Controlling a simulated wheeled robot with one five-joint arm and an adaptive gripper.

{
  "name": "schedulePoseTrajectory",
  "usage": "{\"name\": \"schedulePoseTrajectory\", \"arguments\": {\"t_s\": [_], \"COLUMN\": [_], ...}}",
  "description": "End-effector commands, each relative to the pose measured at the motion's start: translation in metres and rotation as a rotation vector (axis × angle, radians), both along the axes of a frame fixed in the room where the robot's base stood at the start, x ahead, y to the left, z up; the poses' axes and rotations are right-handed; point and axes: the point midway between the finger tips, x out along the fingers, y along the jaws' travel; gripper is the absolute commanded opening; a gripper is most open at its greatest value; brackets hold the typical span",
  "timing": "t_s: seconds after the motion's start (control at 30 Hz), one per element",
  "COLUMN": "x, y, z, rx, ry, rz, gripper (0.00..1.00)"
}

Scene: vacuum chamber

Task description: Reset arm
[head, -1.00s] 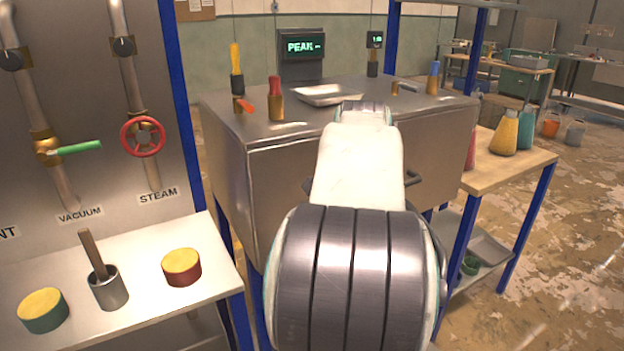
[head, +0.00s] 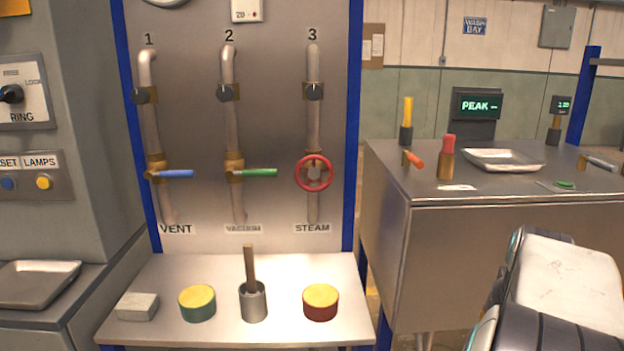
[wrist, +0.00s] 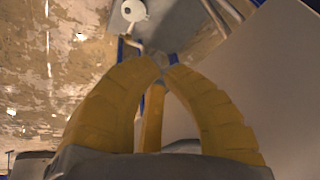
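My gripper (wrist: 162,64) shows in the wrist view with yellow, ribbed fingers. Their tips come together at the middle of the picture, and I see nothing held between them. A smooth pale surface fills the right side of that view, and worn floor shows at the left. In the head view, my arm's white link and dark ribbed joint are at the lower right, in front of the metal cabinet (head: 450,230). My gripper itself is not seen in the head view.
A pipe panel with a blue handle (head: 175,174), green handle (head: 258,173) and red wheel (head: 327,184) stands in the middle. Its shelf (head: 150,330) holds a grey block (head: 137,307), two round tins and a cup. A metal tray (head: 490,160) lies on the cabinet.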

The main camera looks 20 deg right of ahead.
Motion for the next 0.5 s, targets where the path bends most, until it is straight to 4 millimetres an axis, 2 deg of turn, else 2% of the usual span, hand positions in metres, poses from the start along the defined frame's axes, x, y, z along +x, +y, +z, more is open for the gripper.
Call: {"name": "schedulePoseTrajectory", "arguments": {"t_s": [0.03, 0.2, 0.5], "x": [-0.004, -0.005, -0.009], "y": [0.017, 0.082, 0.197], "z": [-0.011, -0.042, -0.074], "rx": [0.026, 0.099, 0.145], "ry": [0.029, 0.110, 0.191], "rz": [0.049, 0.255, 0.624], "gripper": [0.00, 0.00, 0.00]}}
